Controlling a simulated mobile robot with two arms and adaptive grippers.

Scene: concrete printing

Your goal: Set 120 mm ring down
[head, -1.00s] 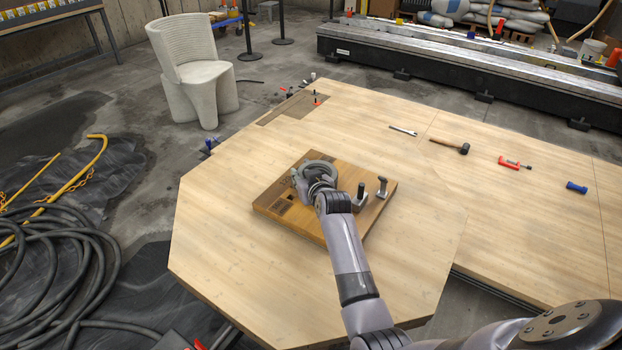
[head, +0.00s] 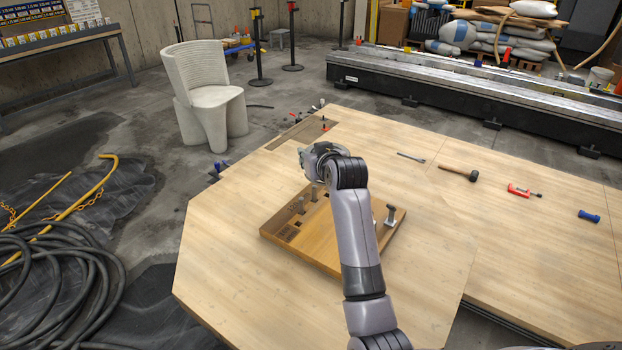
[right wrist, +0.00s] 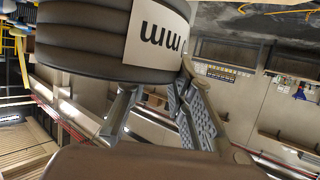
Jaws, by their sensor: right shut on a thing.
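A dark grey, ribbed ring (right wrist: 85,45) with a white label reading "mm" fills the upper left of the right wrist view. My right gripper (right wrist: 160,105) is shut on its edge. In the head view my right gripper (head: 318,163) is raised above the far part of a wooden board (head: 318,245) on the table. The ring is largely hidden there behind the gripper and wrist. My left gripper is not in view.
Grey upright holders (head: 390,214) stand on the board. A wrench (head: 411,157), a mallet (head: 459,173), a red tool (head: 524,191) and a blue tool (head: 589,215) lie on the right. The table's front left (head: 225,250) is clear.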

